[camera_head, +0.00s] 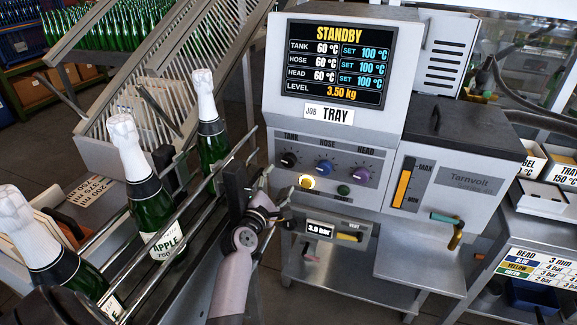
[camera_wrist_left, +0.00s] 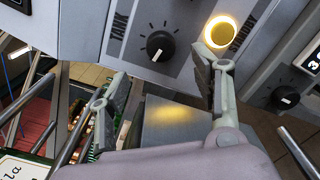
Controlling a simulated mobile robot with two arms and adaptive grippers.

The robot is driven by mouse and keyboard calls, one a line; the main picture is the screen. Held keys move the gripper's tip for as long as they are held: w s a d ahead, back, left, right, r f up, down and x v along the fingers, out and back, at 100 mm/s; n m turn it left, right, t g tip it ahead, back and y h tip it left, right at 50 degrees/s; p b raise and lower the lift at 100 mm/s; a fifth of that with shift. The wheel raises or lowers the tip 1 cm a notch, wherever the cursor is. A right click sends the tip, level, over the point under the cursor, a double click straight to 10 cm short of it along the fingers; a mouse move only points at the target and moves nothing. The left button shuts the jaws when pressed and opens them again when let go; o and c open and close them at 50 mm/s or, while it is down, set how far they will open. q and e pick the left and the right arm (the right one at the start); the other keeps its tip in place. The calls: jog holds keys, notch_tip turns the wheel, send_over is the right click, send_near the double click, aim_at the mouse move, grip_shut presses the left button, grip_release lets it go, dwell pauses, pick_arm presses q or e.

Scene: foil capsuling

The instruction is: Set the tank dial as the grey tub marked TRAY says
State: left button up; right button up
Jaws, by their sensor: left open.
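The tank dial (camera_head: 288,160) is a black knob under the label TANK on the grey machine's panel. In the left wrist view the tank dial (camera_wrist_left: 160,46) shows a white pointer line, beyond the fingers. The display (camera_head: 335,65) reads STANDBY, with tank 60 °C and set 100 °C. A tub marked TRAY (camera_head: 560,166) stands at the right edge, and its label appears to read 150 °C. My left gripper (camera_head: 278,200) is open and empty, below and left of the dial. Its fingers (camera_wrist_left: 163,76) are spread, with one near the lit button. My right gripper is not in view.
A 3.0 bar readout (camera_head: 320,229) is below. Rails with foil-topped bottles (camera_head: 133,165) stand left of my arm.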

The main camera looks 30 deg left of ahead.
aim_at(289, 162)
pick_arm(q)
jog(key=b+x, duration=0.3)
jog(key=x, duration=0.6)
jog(key=shift+w+f, duration=0.15)
jog(key=shift+w+a+b, duration=0.1)
jog(key=shift+w+b, duration=0.2)
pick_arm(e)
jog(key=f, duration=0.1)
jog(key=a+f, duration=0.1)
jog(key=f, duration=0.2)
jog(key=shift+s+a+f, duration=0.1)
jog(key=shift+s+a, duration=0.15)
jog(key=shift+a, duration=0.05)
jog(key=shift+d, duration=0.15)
pick_arm(q)
jog(key=c, duration=1.2)
jog(key=shift+o, duration=0.2)
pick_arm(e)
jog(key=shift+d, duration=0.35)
